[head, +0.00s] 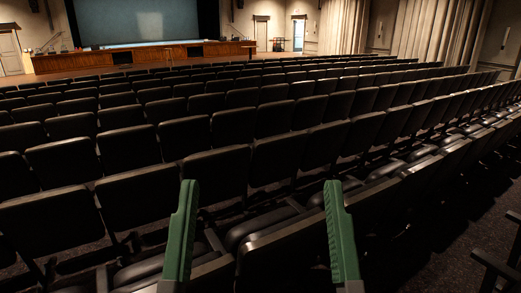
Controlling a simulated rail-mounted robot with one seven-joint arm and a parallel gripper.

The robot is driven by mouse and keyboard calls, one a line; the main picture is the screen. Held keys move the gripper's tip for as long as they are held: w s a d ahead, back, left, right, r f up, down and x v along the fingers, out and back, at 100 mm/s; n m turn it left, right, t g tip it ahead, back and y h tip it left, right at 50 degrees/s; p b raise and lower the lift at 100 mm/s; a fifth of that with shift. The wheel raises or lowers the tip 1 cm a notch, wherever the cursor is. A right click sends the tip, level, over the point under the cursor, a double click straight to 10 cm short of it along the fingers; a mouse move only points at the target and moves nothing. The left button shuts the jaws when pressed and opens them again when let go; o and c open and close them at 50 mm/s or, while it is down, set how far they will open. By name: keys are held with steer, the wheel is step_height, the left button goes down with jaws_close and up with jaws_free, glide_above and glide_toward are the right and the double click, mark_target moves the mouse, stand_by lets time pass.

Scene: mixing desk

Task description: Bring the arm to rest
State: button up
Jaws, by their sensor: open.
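My gripper (260,195) shows at the bottom middle of the head view as two green fingers, set wide apart. It is open, with nothing between the fingers. The fingers point up and away, over the dark theatre seats behind them. The rest of my arm is below the picture, apart from small grey parts at the finger bases. No mixing desk shows in this view.
Rows of black seats (128,149) fill the hall ahead. A wooden stage front (140,57) and a large pale screen (137,21) stand at the far end. Beige curtains (435,30) hang at the right. A dark chair-like shape (497,262) stands at the lower right edge.

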step_height(320, 180, up, 37)
steer(key=p, duration=3.3)
steer(key=shift+a+f+p, duration=0.15)
steer(key=shift+a+p, duration=0.1)
steer(key=shift+p, duration=0.1)
